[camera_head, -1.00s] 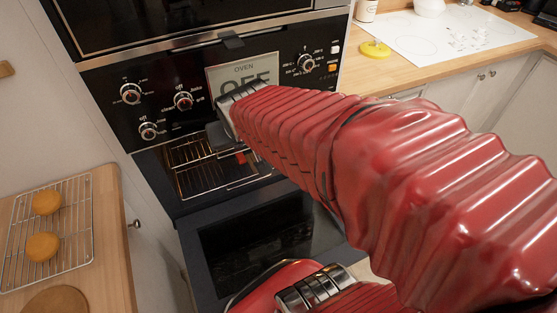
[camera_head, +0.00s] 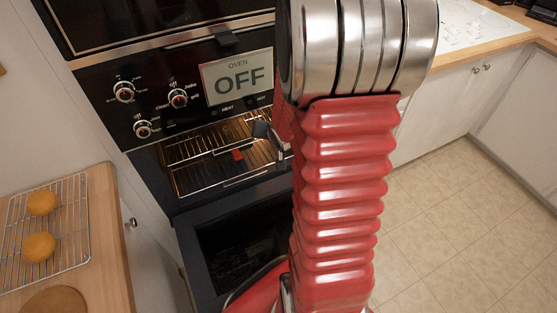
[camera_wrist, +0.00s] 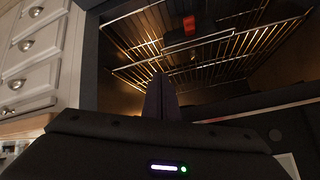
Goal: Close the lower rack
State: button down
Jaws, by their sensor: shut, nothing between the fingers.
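The lit oven (camera_head: 165,155) is open, with wire racks inside. In the wrist view an upper rack (camera_wrist: 235,38) and a lower rack (camera_wrist: 140,75) show one above the other. How far the lower rack stands out is unclear. My gripper (camera_wrist: 161,80) is shut and empty, its fingers pointing up toward the racks, apparently not touching them. In the head view part of my dark gripper (camera_head: 263,131) shows at the right of the oven opening; my red arm hides much of that side. The oven door (camera_head: 200,262) hangs open below.
A small red piece (camera_head: 238,154) with a dark part shows at the racks. A wooden counter (camera_head: 110,235) with a cooling rack (camera_head: 75,225) and round baked items stands at the left. Cabinets (camera_head: 440,105) line the right; tiled floor (camera_head: 450,220) there is clear.

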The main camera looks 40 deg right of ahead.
jog(key=s+d+f+m+t, duration=0.2)
jog(key=s+f+m, duration=0.4)
jog(key=f, duration=0.5)
jog(key=s+d+f+m+t, duration=0.2)
jog(key=s+f+m, duration=0.4)
jog(key=f, duration=0.5)
jog(key=shift+d+t, duration=0.25)
jog(key=shift+t, duration=0.65)
jog(key=shift+w, duration=0.15)
jog(key=r+x, duration=0.1)
jog(key=x, duration=1.2)
jog(key=shift+w+d, duration=0.15)
jog(key=shift+w, duration=0.25)
jog(key=shift+w+f, duration=0.1)
jog(key=shift+f, duration=0.05)
